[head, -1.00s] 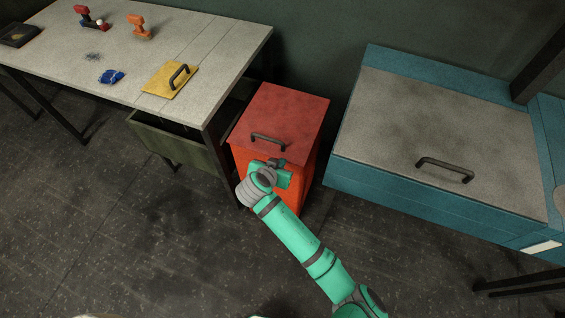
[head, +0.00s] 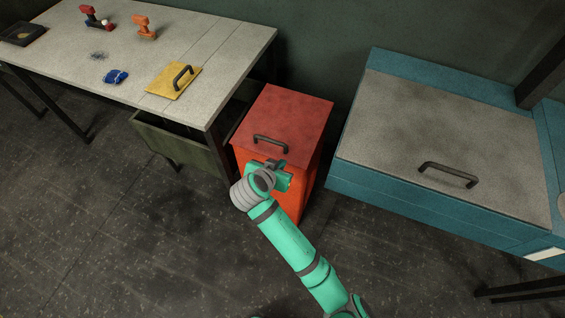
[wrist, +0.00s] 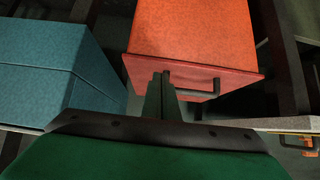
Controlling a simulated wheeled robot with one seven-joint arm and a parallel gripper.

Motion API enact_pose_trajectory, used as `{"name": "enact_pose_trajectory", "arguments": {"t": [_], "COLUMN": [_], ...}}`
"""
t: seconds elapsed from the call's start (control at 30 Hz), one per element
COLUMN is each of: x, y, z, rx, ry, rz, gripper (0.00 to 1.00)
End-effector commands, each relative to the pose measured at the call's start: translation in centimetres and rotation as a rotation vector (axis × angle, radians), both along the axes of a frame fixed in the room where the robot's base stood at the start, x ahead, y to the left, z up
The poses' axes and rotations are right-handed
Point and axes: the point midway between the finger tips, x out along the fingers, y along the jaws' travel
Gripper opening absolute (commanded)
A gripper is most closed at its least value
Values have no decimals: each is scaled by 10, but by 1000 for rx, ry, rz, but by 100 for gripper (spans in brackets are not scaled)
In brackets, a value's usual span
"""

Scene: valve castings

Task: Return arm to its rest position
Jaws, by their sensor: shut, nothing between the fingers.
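My arm reaches up from the bottom of the head view. My gripper (head: 280,163) is in front of the red-lidded orange bin, near the lid's front edge. In the wrist view the gripper's two dark fingers (wrist: 160,96) are together with nothing between them. The bin's red lid (head: 287,112) is down and has a dark bar handle (head: 270,139). In the wrist view the handle (wrist: 196,94) shows just right of the fingers; I cannot tell the exact gap. My wrist hides part of the bin's front.
A grey-topped workbench (head: 200,55) stands at left, carrying a yellow plate with handle (head: 173,82), a blue item (head: 116,77), an orange tool (head: 145,28) and a red tool (head: 93,17). A blue chest (head: 420,205) with a grey lid stands at right. The floor (head: 150,240) at lower left is clear.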

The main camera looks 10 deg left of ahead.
Motion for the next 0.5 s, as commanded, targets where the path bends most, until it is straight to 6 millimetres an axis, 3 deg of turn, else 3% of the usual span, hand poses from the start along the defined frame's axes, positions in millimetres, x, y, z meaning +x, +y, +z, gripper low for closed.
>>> {"name": "enact_pose_trajectory", "arguments": {"t": [0.3,0.5], "x": [-50,-69], "y": [7,10], "z": [14,19], "rx": [1,0], "ry": [-2,-3], "rz": [0,0], "gripper": [0,0]}}
